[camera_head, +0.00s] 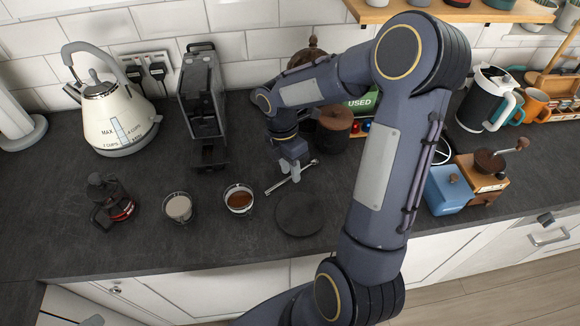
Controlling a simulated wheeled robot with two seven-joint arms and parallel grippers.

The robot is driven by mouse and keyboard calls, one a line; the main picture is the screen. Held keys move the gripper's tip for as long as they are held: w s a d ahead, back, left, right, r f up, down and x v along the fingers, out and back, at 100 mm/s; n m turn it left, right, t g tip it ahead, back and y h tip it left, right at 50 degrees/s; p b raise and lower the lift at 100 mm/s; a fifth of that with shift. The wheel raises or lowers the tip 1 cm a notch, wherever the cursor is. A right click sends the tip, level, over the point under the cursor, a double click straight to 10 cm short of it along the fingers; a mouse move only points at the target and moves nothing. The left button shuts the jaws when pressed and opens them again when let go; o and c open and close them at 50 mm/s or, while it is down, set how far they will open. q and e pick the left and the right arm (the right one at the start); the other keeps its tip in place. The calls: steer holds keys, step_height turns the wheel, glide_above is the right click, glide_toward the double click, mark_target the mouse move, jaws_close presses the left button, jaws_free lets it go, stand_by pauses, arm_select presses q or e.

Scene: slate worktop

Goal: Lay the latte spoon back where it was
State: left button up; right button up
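The latte spoon (273,188) is a thin, silvery, long-handled spoon slanting from lower left to upper right. My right gripper (290,172) points down at the middle of it, with its fingers closed around it. Fingers hide the spoon's middle part. I cannot tell exactly how high the spoon is above the worktop. A dark round mat (299,221) lies just in front of the gripper. My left gripper does not show.
A coffee cup (239,199) and a cup with pale contents (178,207) stand left of the spoon. A wooden-lidded jar (334,130) stands behind; a blue box (448,190) is at right.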

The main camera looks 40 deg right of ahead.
step_height(320, 180, up, 8)
steer(key=w, duration=0.2)
steer(key=s+a+r+m+t+y, duration=0.1)
steer(key=s+a+m+t, duration=0.3)
steer(key=s+m, duration=0.4)
steer(key=s+a+r+m+t+y, duration=0.2)
steer(key=s+a+m, duration=0.4)
steer(key=m, duration=0.6)
steer(key=s+t+y, duration=0.1)
steer(key=s, duration=0.1)
steer(key=shift+s+a+r+t, duration=0.3)
steer(key=shift+t, duration=0.1)
